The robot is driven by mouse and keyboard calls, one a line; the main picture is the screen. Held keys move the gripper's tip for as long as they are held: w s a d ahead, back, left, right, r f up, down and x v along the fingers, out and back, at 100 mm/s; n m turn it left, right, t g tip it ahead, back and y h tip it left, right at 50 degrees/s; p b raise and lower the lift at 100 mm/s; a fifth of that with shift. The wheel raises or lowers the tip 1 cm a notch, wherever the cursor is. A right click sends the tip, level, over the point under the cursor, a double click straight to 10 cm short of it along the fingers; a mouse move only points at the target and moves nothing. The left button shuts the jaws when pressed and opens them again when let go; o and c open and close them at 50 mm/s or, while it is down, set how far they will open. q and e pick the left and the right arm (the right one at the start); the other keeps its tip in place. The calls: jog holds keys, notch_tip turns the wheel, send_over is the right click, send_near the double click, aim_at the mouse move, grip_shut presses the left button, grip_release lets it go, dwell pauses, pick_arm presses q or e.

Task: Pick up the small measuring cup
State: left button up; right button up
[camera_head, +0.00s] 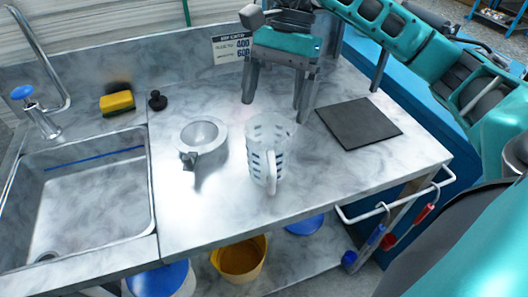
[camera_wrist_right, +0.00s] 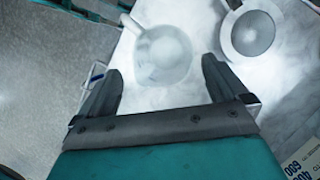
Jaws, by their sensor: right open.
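A clear measuring cup (camera_head: 264,160) with dark marks and a handle toward the front stands upright on the marbled counter (camera_head: 220,205). It also shows in the right wrist view (camera_wrist_right: 163,52), between and beyond the fingertips. My right gripper (camera_head: 274,110) is open and points down just behind and above the cup in the head view. In the right wrist view its two fingers (camera_wrist_right: 162,68) are spread wide with nothing between them. I cannot tell the exact height gap. My left gripper is not in view.
A grey ring-shaped funnel or strainer (camera_head: 203,131) sits left of the cup. A dark square mat (camera_head: 358,123) lies to the right. A sponge (camera_head: 117,103), a black stopper (camera_head: 157,101) and a sink (camera_head: 98,200) are left.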

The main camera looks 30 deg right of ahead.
aim_at(265, 146)
jog(key=x, duration=0.4)
jog(key=shift+s+a+f, duration=0.1)
jog(key=shift+s+f, duration=0.05)
jog(key=x, duration=0.5)
jog(key=shift+w+f, duration=0.2)
jog(key=shift+w, duration=0.1)
jog(key=c, duration=0.8)
